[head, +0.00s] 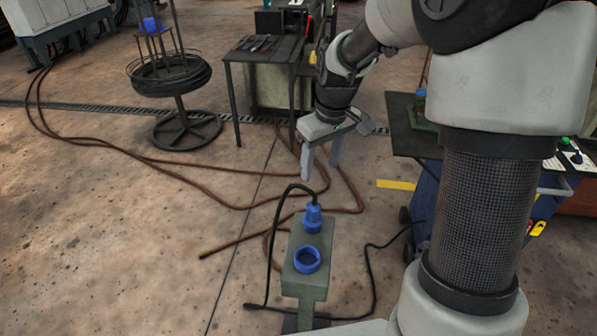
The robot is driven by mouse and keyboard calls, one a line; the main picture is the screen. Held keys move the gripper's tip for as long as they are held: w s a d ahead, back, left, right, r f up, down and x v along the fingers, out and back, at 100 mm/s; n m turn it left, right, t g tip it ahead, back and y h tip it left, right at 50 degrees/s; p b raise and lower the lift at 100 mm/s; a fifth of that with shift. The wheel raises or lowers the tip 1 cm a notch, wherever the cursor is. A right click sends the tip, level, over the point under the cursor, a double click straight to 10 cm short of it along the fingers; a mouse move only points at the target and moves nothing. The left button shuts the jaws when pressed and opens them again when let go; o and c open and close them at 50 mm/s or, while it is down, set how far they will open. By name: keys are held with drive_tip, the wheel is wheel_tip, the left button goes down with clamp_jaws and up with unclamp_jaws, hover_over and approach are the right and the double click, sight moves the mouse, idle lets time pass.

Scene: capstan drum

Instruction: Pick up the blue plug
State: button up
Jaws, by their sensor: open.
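The blue plug (313,218) stands upright on the top of a grey-green stand (316,262), toward its far end. A black cable leaves the plug's top and curves down to the left to the floor. An open blue ring-shaped socket (307,259) sits on the same stand, nearer to me. My gripper (320,172) is open and empty, its fingers pointing down. In the picture it is just above the plug and its cable, apart from the plug. How far it is from the plug in depth I cannot tell.
Brown hoses (235,207) and black cable lie on the concrete floor around the stand. A dark metal table (264,50) and a wire reel stand (180,112) are behind. A blue cart with a dark top (405,135) is at right, partly behind my arm.

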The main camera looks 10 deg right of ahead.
sight(314, 204)
drive_tip(key=f, duration=0.4)
drive_tip(key=w+f+b, duration=0.1)
drive_tip(key=f, duration=0.7)
drive_tip(key=shift+w+a+f+b, duration=0.25)
drive_tip(key=shift+w+a+b, duration=0.05)
drive_tip(key=shift+w+a, duration=0.1)
drive_tip(key=f, duration=0.5)
drive_tip(key=shift+w+f+b, duration=0.1)
drive_tip(key=shift+w+b, duration=0.1)
drive_tip(key=shift+b, duration=0.15)
drive_tip(key=shift+d, duration=0.1)
drive_tip(key=c, duration=1.3)
